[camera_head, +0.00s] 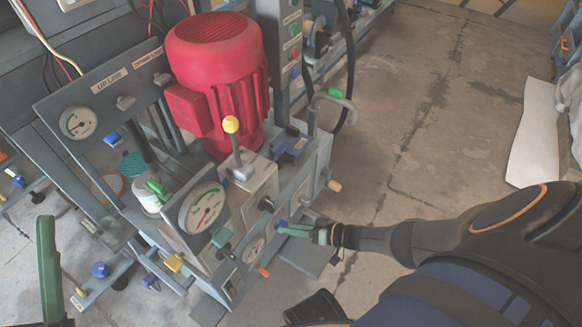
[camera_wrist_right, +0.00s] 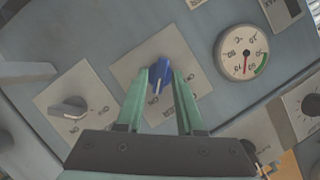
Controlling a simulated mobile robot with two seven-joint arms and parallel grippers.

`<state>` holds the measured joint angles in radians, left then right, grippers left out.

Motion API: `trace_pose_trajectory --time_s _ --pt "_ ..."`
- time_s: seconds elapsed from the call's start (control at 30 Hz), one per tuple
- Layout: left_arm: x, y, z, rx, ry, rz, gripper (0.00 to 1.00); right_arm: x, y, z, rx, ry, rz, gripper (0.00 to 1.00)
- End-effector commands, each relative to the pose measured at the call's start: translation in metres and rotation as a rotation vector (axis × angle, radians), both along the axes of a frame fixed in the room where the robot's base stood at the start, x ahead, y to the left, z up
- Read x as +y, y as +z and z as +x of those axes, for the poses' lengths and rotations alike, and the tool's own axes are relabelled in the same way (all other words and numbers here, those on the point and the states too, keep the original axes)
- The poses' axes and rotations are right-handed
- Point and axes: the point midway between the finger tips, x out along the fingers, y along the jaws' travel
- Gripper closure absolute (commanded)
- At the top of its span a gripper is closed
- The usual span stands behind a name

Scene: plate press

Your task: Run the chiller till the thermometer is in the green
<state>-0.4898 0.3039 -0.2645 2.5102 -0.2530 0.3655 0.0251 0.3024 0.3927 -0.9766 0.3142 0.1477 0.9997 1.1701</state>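A blue rotary knob (camera_wrist_right: 160,75) sits on a light square plate on the grey front panel. My right gripper (camera_wrist_right: 161,78) has its green fingers on both sides of this knob, seemingly touching it. In the head view my right gripper (camera_head: 287,229) reaches the panel from the right. A round white dial (camera_wrist_right: 243,52), apparently the thermometer, is up and right of the knob. Its red needle points down in the picture, outside the green band at its lower right. Of my left gripper only one green finger (camera_head: 48,270) shows at the left edge. No chiller label is readable.
A grey knob (camera_wrist_right: 68,112) is left of the blue one. A red motor (camera_head: 216,75) and a yellow-topped lever (camera_head: 231,125) stand on the machine. A larger gauge (camera_head: 202,206) sits near the front. Open floor (camera_head: 430,110) lies to the right.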

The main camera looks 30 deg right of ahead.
Motion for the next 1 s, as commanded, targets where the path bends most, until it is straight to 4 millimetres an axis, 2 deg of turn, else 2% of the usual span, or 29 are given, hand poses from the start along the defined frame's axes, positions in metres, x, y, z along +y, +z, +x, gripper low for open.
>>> trace_pose_trajectory --time_s 0.07,0.33,0.43,0.8,1.0 --pt "0.000 0.000 0.000 0.000 0.000 0.000 0.50 0.000 0.000 0.000 0.000 0.001 0.001 0.54" --pt "0.000 0.001 0.000 0.000 0.001 0.001 0.50 -0.001 0.001 -0.001 -0.001 0.001 0.000 0.54" --pt "0.000 0.006 0.000 0.000 0.000 -0.001 0.50 -0.006 0.005 -0.008 0.000 0.001 -0.001 0.54" --pt "0.004 0.035 -0.001 -0.006 -0.007 -0.026 0.50 -0.049 0.028 -0.066 0.002 0.001 -0.002 0.54" --pt "0.006 0.042 -0.002 -0.013 -0.013 -0.032 0.50 -0.066 0.036 -0.088 0.000 0.001 0.000 0.54"
